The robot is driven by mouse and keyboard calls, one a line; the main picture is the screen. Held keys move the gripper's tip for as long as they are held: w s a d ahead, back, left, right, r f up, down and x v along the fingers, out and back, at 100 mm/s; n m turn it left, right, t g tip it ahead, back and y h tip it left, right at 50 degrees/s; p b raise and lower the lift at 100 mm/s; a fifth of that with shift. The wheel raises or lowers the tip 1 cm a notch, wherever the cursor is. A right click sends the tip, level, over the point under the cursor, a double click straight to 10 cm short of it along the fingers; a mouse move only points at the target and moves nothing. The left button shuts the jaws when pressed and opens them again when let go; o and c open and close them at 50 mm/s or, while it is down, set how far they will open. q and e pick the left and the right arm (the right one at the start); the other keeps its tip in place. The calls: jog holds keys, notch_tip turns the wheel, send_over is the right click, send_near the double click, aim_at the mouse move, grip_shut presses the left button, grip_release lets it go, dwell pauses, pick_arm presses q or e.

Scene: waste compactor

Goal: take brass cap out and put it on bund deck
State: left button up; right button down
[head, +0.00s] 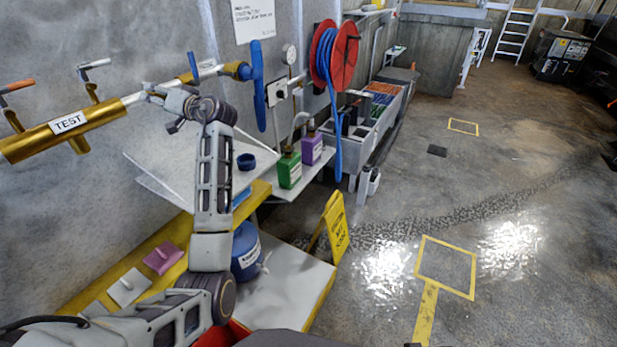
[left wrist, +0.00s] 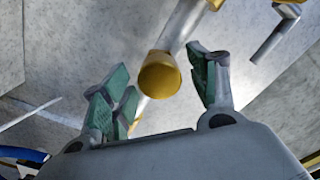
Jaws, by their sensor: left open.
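A brass cap-like round end (left wrist: 160,75) shows in the left wrist view, in line with a grey pipe behind it. It appears between the spread fingers of my left gripper (left wrist: 160,90), with gaps on both sides. In the head view my left gripper (head: 152,93) is at the silver stretch of the wall pipe, right of the brass TEST section (head: 65,125); the cap is not clear there. The gripper is open and empty. A grey deck with a yellow edge (head: 295,290), which looks like the bund deck, lies low on the right of my arm. My right gripper is out of view.
A blue drum (head: 245,250) stands on the deck, with a yellow wet-floor sign (head: 337,228) beside it. A shelf holds green (head: 289,168) and purple (head: 312,148) bottles. A blue valve handle (head: 258,85) is right of the gripper. The deck's front is bare.

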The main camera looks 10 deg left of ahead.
pick_arm(q)
jog(key=shift+m+p, duration=1.6)
jog(key=shift+p, duration=0.65)
jog(key=c, duration=1.1)
jog(key=shift+n+b, duration=2.6)
jog(key=shift+b, duration=1.5)
jog(key=n+b, duration=0.1)
jog(key=b, duration=0.1)
jog(key=shift+n+b, duration=0.4)
